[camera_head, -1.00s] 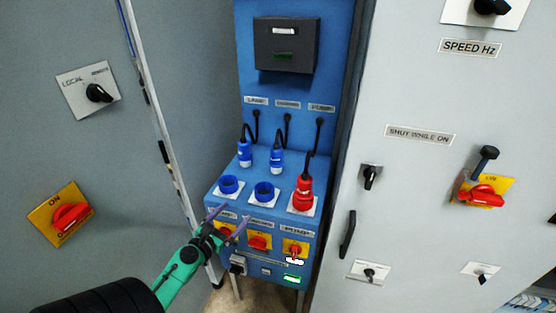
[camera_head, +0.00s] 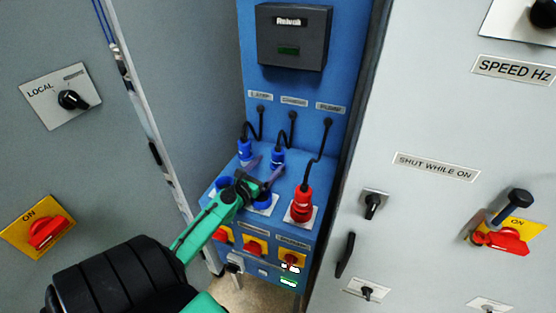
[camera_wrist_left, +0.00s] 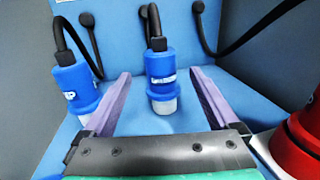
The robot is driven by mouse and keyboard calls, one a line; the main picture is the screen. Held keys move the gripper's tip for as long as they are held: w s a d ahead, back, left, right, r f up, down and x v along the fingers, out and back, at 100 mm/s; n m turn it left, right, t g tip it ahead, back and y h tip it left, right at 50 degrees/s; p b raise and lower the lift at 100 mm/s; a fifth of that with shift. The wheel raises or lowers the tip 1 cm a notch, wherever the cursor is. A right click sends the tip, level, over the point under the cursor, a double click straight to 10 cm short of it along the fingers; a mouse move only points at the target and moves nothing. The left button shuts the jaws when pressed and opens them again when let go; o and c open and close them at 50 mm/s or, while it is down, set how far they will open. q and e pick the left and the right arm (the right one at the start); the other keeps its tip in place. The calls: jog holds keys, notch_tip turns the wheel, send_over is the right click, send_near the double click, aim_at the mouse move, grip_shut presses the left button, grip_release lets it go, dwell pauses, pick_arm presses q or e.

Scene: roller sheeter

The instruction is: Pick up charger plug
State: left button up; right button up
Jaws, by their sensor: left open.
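The charger plug (camera_head: 278,157) is the middle of the three plugs on the blue cabinet. It is blue with a pale lower end and a black cable, under a label that seems to read CHARGER. It stands upright on the sloped ledge behind the sockets. In the left wrist view the charger plug (camera_wrist_left: 160,72) lies between and just beyond my two purple fingers. My left gripper (camera_head: 268,166) is open and empty, reaching over the middle socket; it also shows in the wrist view (camera_wrist_left: 159,76). Contact with the plug cannot be told. My right gripper is not in view.
Another blue plug (camera_head: 245,150) stands to the left, close to my left finger in the wrist view (camera_wrist_left: 75,88). A red plug (camera_head: 301,205) sits in the right socket. Red-and-yellow switches (camera_head: 255,247) line the lower front. Grey cabinets (camera_head: 420,120) flank the blue one.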

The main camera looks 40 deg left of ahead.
aim_at(274, 158)
pick_arm(q)
jog(key=w, duration=0.6)
jog(key=shift+w+a, duration=0.15)
jog(key=shift+a, duration=0.25)
grip_shut()
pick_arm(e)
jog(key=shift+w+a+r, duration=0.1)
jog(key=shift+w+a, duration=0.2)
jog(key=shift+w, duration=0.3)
pick_arm(q)
jog(key=shift+r, duration=0.1)
